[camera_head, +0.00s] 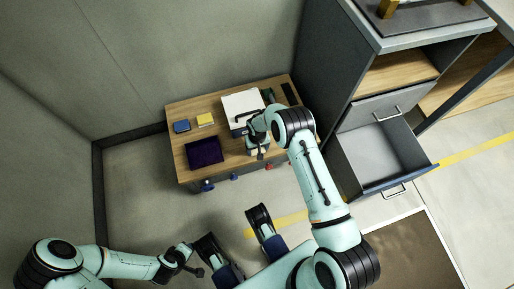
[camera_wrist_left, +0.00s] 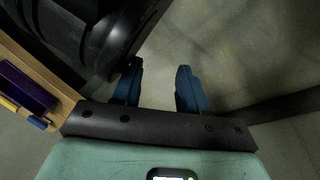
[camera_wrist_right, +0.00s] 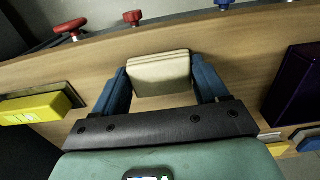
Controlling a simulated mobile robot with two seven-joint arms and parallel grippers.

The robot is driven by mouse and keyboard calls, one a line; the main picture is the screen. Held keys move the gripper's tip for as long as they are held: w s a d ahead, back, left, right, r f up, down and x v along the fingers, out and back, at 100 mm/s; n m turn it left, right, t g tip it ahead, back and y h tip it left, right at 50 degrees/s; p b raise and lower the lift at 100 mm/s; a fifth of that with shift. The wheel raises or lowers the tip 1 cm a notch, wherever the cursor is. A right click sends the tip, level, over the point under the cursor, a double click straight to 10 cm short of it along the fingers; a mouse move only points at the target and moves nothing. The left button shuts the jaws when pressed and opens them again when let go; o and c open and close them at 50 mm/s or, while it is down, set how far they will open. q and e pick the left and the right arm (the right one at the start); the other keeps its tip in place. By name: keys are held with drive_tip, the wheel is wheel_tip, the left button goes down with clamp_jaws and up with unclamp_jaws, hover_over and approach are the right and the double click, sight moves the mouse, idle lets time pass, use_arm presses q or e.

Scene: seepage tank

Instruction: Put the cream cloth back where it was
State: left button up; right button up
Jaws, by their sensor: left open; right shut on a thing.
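The cream cloth (camera_wrist_right: 158,75) is a folded, layered pad in the right wrist view. My right gripper (camera_wrist_right: 160,68) is shut on it, with a blue finger at each side. The cloth is over the wooden table (camera_wrist_right: 50,70), near an edge with red and blue knobs; I cannot tell whether it touches the top. In the head view my right arm reaches to the table's right part and mostly hides the cloth. My left gripper (camera_wrist_left: 159,72) is open and empty, over the floor beside the table.
On the table lie a dark purple item (camera_head: 203,152), a yellow block (camera_head: 205,119), a blue block (camera_head: 181,126) and a white-topped box (camera_head: 243,104). A grey drawer (camera_head: 385,152) stands open at the right. Bare tabletop shows between the purple item and the box.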

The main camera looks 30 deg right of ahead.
drive_tip(key=shift+f, duration=0.1)
drive_tip(key=o, duration=1)
